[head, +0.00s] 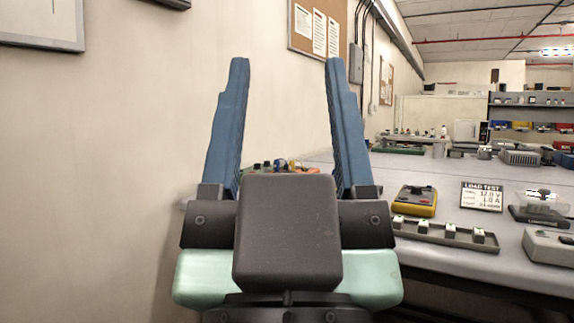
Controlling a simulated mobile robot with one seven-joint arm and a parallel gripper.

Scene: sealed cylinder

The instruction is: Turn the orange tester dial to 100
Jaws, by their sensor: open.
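My gripper (287,64) is in the middle of the head view, open and empty, its two long blue fingers pointing up and apart. A yellow-orange handheld tester (414,201) lies on the grey bench to the right of my gripper, apart from it. Its face is dark with a small red patch; the dial and its setting are too small to read. A dark sign (481,196) headed "LOAD TEST" stands to the right of the tester, with lines that seem to read 12.0 V and 1.0 A.
A narrow tray (445,235) with several small white-topped pieces lies in front of the tester. A grey box (550,245) and a dark scale-like device (540,213) sit at the right. Small colourful parts (285,164) show behind my gripper. A wall (110,150) fills the left.

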